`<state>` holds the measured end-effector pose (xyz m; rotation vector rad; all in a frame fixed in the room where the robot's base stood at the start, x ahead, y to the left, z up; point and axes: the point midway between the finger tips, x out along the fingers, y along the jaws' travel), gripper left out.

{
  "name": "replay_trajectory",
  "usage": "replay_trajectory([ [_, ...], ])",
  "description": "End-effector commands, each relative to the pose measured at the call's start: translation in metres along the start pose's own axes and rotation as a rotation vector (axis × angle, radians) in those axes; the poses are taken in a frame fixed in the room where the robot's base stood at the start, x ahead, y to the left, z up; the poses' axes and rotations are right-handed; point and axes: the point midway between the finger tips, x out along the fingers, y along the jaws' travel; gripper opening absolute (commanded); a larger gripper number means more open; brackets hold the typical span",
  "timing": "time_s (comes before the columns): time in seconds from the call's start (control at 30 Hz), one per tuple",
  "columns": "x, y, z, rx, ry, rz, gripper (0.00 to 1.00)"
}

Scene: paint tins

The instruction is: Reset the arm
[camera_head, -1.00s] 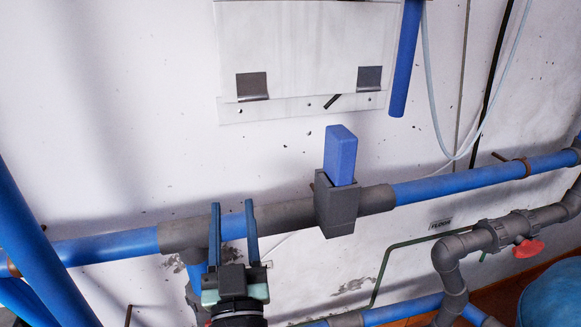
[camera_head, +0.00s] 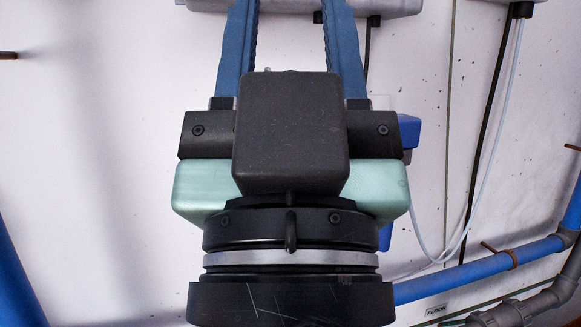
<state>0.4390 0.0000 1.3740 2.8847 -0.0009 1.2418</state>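My gripper (camera_head: 291,22) is large and close to the camera, in the middle of the view. The fingertips reach the top edge of the picture and are cut off. The dark and pale green gripper body hides much of the wall and pipework behind it, including the grey fitting with the blue block.
A blue horizontal pipe (camera_head: 480,272) runs along the wall at lower right, above grey piping (camera_head: 525,308). A blue piece (camera_head: 408,131) shows just right of my gripper. A pale cable (camera_head: 478,200) hangs at right.

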Motion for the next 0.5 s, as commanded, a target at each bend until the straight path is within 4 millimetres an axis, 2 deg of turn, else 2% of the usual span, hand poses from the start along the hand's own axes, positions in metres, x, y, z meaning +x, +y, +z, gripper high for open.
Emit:
replay_trajectory([
  [0.03, 0.025, 0.0, -0.023, 0.0, 0.0, -0.001, 0.46],
  [0.2, 0.064, 0.0, -0.06, 0.001, -0.001, -0.001, 0.46],
  [0.4, 0.1, -0.001, -0.094, 0.001, -0.001, -0.002, 0.46],
  [0.5, 0.11, -0.001, -0.103, 0.001, -0.001, -0.002, 0.46],
])
